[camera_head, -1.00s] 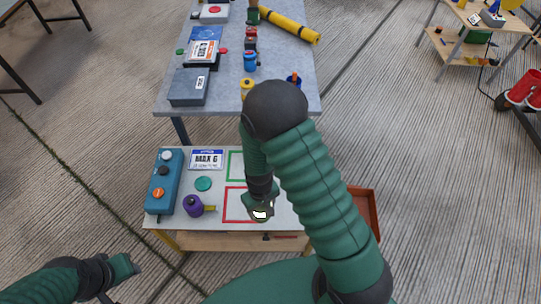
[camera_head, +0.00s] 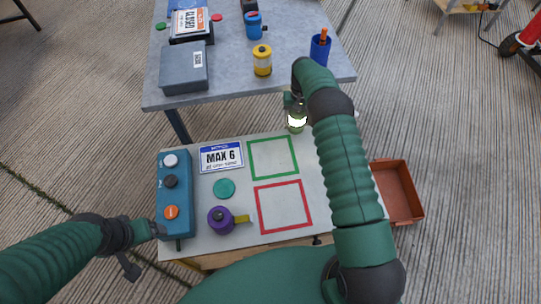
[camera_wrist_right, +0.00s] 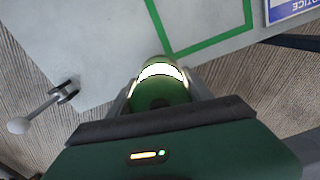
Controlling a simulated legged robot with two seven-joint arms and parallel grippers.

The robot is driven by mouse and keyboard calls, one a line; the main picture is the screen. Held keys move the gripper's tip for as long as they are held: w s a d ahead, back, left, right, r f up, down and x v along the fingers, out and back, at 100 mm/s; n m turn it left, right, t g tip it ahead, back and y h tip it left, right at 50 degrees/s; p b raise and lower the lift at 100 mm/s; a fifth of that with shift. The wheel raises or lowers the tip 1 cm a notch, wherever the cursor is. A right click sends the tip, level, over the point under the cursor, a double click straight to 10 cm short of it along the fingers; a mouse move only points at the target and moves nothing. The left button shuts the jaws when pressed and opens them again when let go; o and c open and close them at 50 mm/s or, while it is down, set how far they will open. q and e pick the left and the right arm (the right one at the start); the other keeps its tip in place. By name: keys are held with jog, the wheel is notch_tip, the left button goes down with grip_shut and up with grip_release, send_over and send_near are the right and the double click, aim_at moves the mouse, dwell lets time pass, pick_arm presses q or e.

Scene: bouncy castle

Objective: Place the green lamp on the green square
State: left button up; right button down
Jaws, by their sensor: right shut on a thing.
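The green lamp (camera_head: 297,122), with a bright white band, is held in my right gripper (camera_head: 296,104). In the right wrist view the lamp (camera_wrist_right: 160,90) sits between the fingers, which are shut on it. The green square (camera_head: 250,160) is an outline on the white table top. The lamp is above and to the right of its far right corner in the head view. The square's outline (camera_wrist_right: 205,43) also shows ahead of the lamp in the wrist view. My left gripper (camera_head: 144,250) looks open and empty, its fingers apart, near the blue control box.
A red square (camera_head: 259,211), purple object (camera_head: 221,219), teal disc (camera_head: 224,188), MAX 6 sign (camera_head: 221,157) and blue button box (camera_head: 174,195) are on the white table. A grey table (camera_head: 225,81) stands behind it. An orange-red bin (camera_head: 413,205) is at right.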

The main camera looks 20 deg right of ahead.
jog(key=shift+w+a+r, duration=0.25)
jog(key=shift+w+a, duration=0.2)
jog(key=shift+w, duration=0.35)
jog(key=s+a, duration=0.3)
jog(key=a, duration=0.1)
jog(key=s+a, duration=0.3)
jog(key=a, duration=0.1)
jog(key=s+a+f+p, duration=0.1)
jog(key=s+a, duration=0.3)
jog(key=a, duration=0.1)
jog(key=f, duration=0.3)
jog(key=shift+d+f, duration=0.35)
jog(key=shift+f, duration=0.05)
jog(key=shift+a+r, duration=0.1)
jog(key=shift+a, duration=0.2)
jog(key=c, duration=0.6)
grip_release()
jog(key=shift+o, duration=0.9)
pick_arm(q)
jog(key=shift+w+a+f, duration=0.1)
jog(key=shift+a+f, duration=0.05)
jog(key=shift+a, duration=0.45)
jog(key=shift+w+a+f, duration=0.1)
jog(key=shift+a, duration=0.45)
